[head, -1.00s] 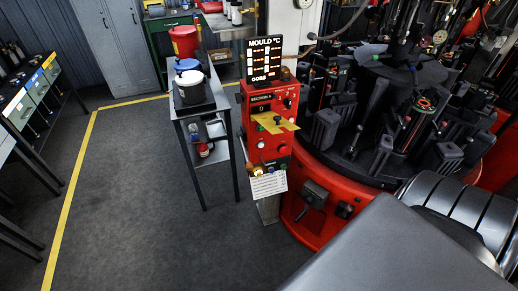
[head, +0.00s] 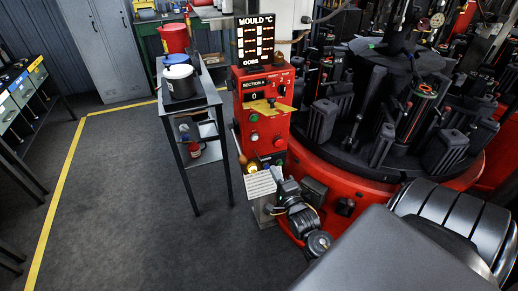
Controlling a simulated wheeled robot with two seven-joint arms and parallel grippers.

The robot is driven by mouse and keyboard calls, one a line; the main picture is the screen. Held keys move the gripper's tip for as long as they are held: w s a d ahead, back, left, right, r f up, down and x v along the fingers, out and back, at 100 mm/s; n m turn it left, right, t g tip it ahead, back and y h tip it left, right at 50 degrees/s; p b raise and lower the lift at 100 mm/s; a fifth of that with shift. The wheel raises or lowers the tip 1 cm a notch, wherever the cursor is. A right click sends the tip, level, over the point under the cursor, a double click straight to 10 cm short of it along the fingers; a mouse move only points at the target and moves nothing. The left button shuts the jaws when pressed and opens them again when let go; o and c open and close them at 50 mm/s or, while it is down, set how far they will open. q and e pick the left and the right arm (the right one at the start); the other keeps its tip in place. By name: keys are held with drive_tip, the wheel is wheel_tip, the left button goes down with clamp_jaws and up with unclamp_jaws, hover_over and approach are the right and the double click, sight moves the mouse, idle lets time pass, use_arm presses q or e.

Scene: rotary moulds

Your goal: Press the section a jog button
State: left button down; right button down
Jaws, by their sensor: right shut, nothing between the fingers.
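The lettering beside the buttons is too small to read, so I cannot tell which is the jog button. My right gripper (head: 271,209) is shut and empty, low in front of the machine, beside the white paper sheet below the box. It is apart from the upper buttons. My left gripper is not in view.
A MOULD °C board (head: 255,41) stands above the box. A narrow side table (head: 209,93) with pots is close on its left. The round red machine base (head: 335,163) with dark moulds lies to the right. The floor at left is clear.

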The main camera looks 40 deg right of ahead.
drive_tip(key=shift+r, duration=0.1)
drive_tip(key=p, duration=0.3)
approach(255, 139)
drive_tip(key=x, duration=0.7)
drive_tip(key=shift+s, duration=0.1)
